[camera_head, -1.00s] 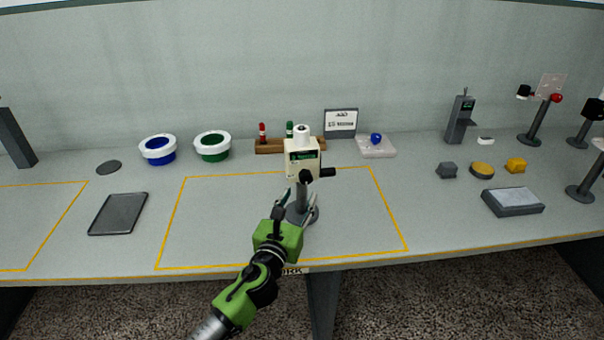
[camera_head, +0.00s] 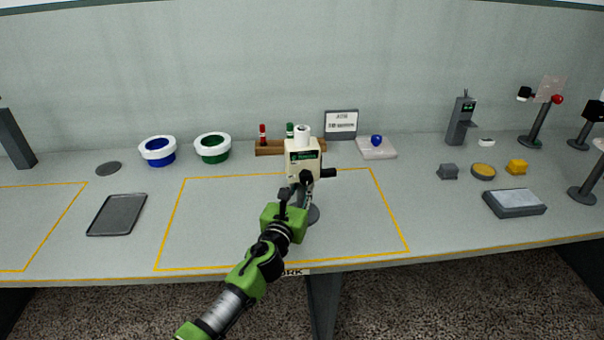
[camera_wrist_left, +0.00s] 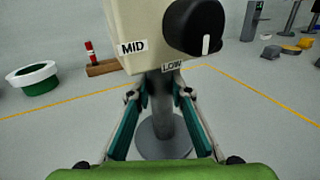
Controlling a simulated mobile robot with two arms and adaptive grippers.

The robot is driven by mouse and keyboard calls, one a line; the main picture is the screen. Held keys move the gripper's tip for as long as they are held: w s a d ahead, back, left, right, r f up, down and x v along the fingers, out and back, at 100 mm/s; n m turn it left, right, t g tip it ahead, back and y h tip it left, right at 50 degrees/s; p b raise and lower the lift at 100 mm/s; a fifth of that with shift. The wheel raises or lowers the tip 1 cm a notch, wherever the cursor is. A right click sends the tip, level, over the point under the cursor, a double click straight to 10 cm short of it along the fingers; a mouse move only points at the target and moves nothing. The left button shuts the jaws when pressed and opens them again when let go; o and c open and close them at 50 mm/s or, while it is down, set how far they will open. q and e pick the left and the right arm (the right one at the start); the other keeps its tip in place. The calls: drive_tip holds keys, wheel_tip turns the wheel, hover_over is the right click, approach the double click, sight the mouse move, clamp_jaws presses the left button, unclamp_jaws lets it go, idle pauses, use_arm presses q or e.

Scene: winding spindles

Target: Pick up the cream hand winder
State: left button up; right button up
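The cream hand winder (camera_head: 301,163) stands upright on a grey post with a round base, inside the yellow-lined area in the head view. A white spool sits on top and a dark crank sticks out to the right. In the left wrist view the winder's cream body (camera_wrist_left: 145,25) fills the top, with a black knob and "MID" and "LOW" labels. My left gripper (camera_wrist_left: 160,97) is open, its fingers on either side of the grey post, just below the body; they look slightly apart from it. The head view shows this gripper (camera_head: 303,192) partly hiding the post. My right gripper is not in view.
A wooden rack (camera_head: 270,147) with red and green spools stands close behind the winder. Blue (camera_head: 158,151) and green (camera_head: 212,148) white-rimmed bowls are at the back left. A dark tray (camera_head: 117,214) lies left. The marked area beside the winder is clear.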

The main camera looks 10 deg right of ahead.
use_arm(q)
clamp_jaws()
drive_tip(key=shift+r, duration=0.1)
drive_tip(key=shift+r, duration=0.1)
